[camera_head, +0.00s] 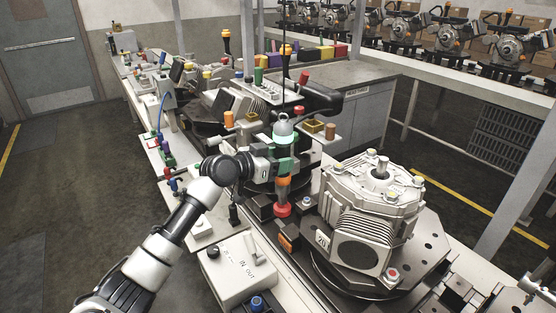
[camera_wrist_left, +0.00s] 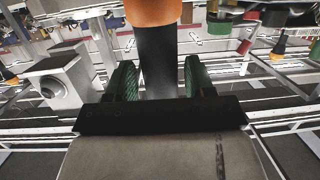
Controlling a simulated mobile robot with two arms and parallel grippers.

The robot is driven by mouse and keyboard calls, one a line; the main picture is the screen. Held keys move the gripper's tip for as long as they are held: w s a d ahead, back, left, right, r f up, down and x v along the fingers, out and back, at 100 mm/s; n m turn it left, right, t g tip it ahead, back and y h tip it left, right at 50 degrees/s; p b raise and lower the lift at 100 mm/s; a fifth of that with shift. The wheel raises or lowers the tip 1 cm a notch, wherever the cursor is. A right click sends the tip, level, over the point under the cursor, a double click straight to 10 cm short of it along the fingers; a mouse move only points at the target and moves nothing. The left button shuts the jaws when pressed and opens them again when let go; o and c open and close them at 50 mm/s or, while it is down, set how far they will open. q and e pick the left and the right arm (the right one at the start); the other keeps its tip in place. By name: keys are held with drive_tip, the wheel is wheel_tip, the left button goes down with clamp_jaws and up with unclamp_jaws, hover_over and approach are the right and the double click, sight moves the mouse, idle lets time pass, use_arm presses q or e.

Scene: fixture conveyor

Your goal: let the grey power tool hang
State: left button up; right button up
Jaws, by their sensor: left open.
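The grey power tool (camera_head: 283,132) hangs upright from a thin dark cable, with a light grey top, an orange band and a red lower end. In the left wrist view its dark grey shaft (camera_wrist_left: 157,60) stands between the two green finger pads, with an orange section above. My left gripper (camera_head: 284,166) is at the tool's middle, reaching in from the left. In the wrist view the left gripper (camera_wrist_left: 159,82) is open, its pads on either side of the shaft with a visible gap.
A grey gearbox casting (camera_head: 372,200) sits on a dark round fixture plate right of the tool. A control box (camera_head: 241,272) marked IN and OUT stands in front. Other fixtures crowd the line behind. The floor (camera_head: 75,200) at left is clear.

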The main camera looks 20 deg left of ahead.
use_arm(q)
drive_tip(key=o, duration=0.3)
drive_tip(key=shift+o, duration=0.2)
drive_tip(key=shift+f, duration=0.15)
drive_tip(key=b+v, duration=0.3)
drive_tip(key=v, duration=0.7)
drive_tip(key=s+d+f+g+y, duration=0.2)
drive_tip(key=s+d+f, duration=0.1)
drive_tip(key=s+f, duration=0.55)
drive_tip(key=s+d+f+g+y, duration=0.15)
drive_tip(key=s+d+f, duration=0.3)
drive_tip(key=f, duration=0.65)
drive_tip(key=s+a+f+n+g+y, duration=0.1)
drive_tip(key=s+f+n+g+y, duration=0.25)
drive_tip(key=s, duration=0.75)
drive_tip(key=s+a+f+n+g+y, duration=0.15)
drive_tip(key=s+f, duration=0.25)
drive_tip(key=s, duration=0.7)
wheel_tip(320, 180, down, 28)
drive_tip(key=s+g, duration=0.2)
drive_tip(key=s+a+f+g, duration=0.1)
drive_tip(key=s+a+f, duration=0.1)
drive_tip(key=s+f, duration=1.2)
drive_tip(key=shift+s+a+y, duration=0.15)
drive_tip(key=shift+s+y, duration=0.2)
drive_tip(key=shift+s, duration=0.2)
